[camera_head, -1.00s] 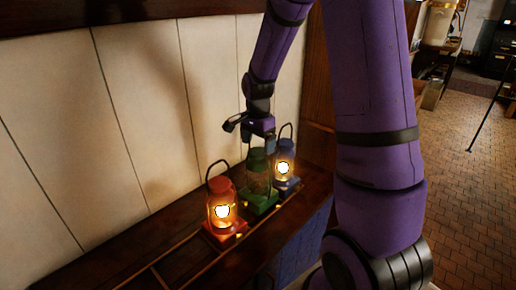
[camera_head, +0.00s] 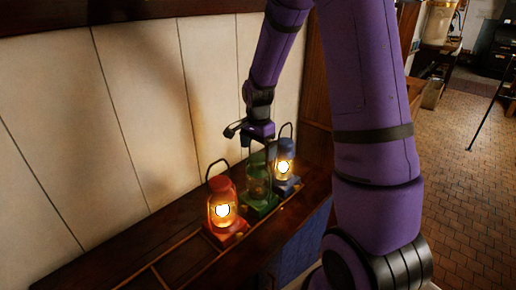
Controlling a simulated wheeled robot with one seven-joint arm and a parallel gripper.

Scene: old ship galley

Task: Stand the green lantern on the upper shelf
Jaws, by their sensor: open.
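The green lantern (camera_head: 257,188) stands upright on a dark wooden shelf (camera_head: 181,262), between a red lantern (camera_head: 222,206) and a blue lantern (camera_head: 285,168). It looks unlit, while the other two glow. My gripper (camera_head: 259,150) points down at the top of the green lantern. Its fingers are open and reach around or beside the lantern's upper part; I cannot tell if they touch it. The lantern's handle is hard to make out behind the gripper. No upper shelf can be made out for certain in this view.
The red and blue lanterns stand close on either side, with raised wire handles. A pale panelled wall (camera_head: 140,110) rises behind the shelf. A thin rail (camera_head: 190,240) runs along the shelf. The tiled floor (camera_head: 455,190) at right looks open.

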